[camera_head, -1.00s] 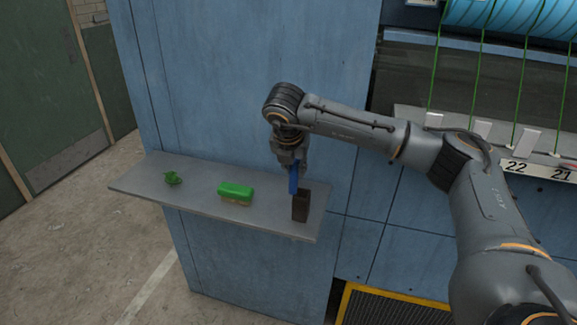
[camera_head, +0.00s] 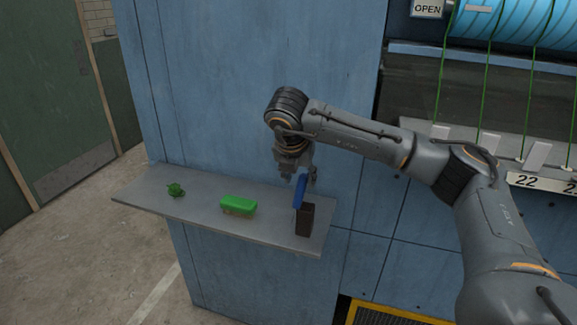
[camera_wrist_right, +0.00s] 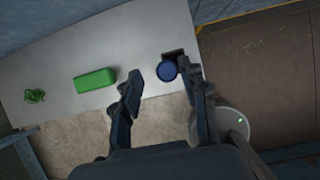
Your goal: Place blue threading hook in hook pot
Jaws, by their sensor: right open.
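The blue threading hook (camera_head: 300,190) stands in the dark brown hook pot (camera_head: 305,221), its blue handle sticking up and tilted slightly. Its lower part is hidden inside the pot. In the right wrist view the handle's round end (camera_wrist_right: 167,70) covers part of the pot (camera_wrist_right: 174,56). My right gripper (camera_head: 298,174) is just above the pot at the handle's top. In the wrist view the right gripper's fingers (camera_wrist_right: 160,73) are spread apart, with the handle between them and nearer the right finger. My left gripper is not in view.
The pot stands at the right end of a grey wall shelf (camera_head: 265,224). A green block (camera_head: 238,205) and a small green object (camera_head: 176,190) lie further left on it. A blue panel (camera_head: 220,90) rises behind. A machine with green cords is at the right.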

